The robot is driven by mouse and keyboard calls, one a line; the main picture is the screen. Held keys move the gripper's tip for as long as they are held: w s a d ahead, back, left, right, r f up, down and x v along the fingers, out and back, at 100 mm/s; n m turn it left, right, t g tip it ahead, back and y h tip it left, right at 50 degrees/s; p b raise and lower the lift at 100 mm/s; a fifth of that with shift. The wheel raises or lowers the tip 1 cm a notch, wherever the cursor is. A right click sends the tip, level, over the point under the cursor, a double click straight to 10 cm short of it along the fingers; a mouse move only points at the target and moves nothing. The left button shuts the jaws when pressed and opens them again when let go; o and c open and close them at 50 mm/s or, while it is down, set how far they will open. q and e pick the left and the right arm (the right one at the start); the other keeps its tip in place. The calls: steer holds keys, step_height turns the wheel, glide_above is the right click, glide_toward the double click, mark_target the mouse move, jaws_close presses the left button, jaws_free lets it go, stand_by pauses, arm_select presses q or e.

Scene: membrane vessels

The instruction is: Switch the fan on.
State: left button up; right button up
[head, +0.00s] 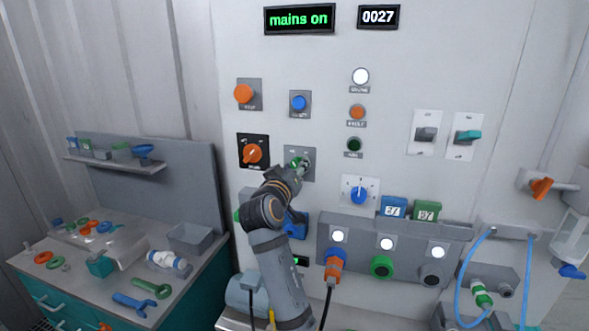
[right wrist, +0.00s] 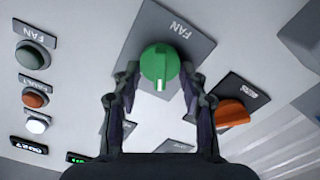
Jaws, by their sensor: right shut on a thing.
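The green fan knob (head: 298,162) sits on a grey plate on the wall panel. In the right wrist view the green knob (right wrist: 159,66) is under a plate label reading FAN, and its white mark points down in that picture. My right gripper (right wrist: 158,88) has one finger on each side of the knob and is shut on it. In the head view my right gripper (head: 297,168) partly covers the knob. The dark green fan lamp (right wrist: 33,55) looks unlit; it also shows in the head view (head: 354,145). My left gripper is not in view.
An orange rotary knob (head: 254,153) is close to the left of the fan knob. A blue button (head: 298,102) is above, and a blue dial (head: 359,195) is lower right. The display (head: 299,19) reads "mains on". A workbench (head: 180,300) stands at left.

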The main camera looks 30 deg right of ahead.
steer(key=shift+s+d+f+m+b, duration=0.1)
steer(key=shift+m+b, duration=2.85)
steer(key=shift+b, duration=0.25)
steer(key=shift+s+d+f+m+b, duration=0.1)
steer(key=shift+m+b, duration=2.85)
steer(key=shift+b, duration=0.25)
steer(key=shift+r, duration=0.1)
